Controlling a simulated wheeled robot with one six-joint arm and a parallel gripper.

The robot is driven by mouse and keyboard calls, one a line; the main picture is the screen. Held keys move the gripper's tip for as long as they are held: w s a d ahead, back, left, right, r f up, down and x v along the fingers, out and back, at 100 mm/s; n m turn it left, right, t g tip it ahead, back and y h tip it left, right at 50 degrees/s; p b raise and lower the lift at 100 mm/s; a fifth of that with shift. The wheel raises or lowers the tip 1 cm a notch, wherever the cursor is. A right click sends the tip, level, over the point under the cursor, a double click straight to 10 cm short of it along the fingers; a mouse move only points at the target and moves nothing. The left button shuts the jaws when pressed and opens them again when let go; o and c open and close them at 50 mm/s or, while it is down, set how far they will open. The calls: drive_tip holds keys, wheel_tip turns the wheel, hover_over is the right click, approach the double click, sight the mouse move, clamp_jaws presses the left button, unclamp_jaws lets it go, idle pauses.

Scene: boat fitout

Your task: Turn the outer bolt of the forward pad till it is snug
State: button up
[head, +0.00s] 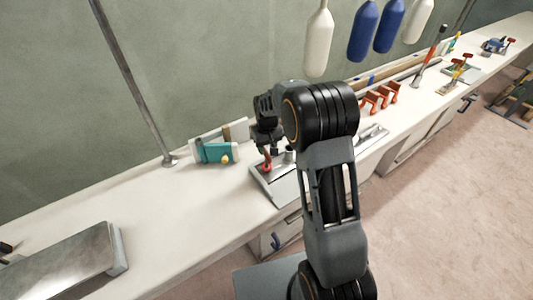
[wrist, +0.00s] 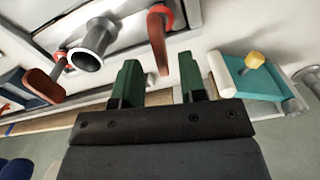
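A grey metal pad (head: 266,187) lies on the white bench beneath my gripper (head: 268,148). A red curved handle (head: 267,163) stands on it, with a short metal tube (head: 290,153) beside it. In the wrist view, my gripper (wrist: 158,72) has its two green fingers apart. The red handle (wrist: 157,38) has a ring at its upper end, and its lower tip lies between the fingertips in the picture. Contact is not visible. The metal tube (wrist: 92,44) is to its left, with a second red-brown handle (wrist: 44,86) beyond. No bolt head is clearly visible.
A teal block (head: 215,152) with a yellow knob stands left of the pad; it also shows in the wrist view (wrist: 255,90). Orange clamps (head: 378,98) stand farther right. A metal box (head: 65,265) lies front left. The bench between box and pad is clear.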

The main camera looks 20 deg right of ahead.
sight(267, 152)
drive_tip(key=shift+f, duration=1.7)
clamp_jaws()
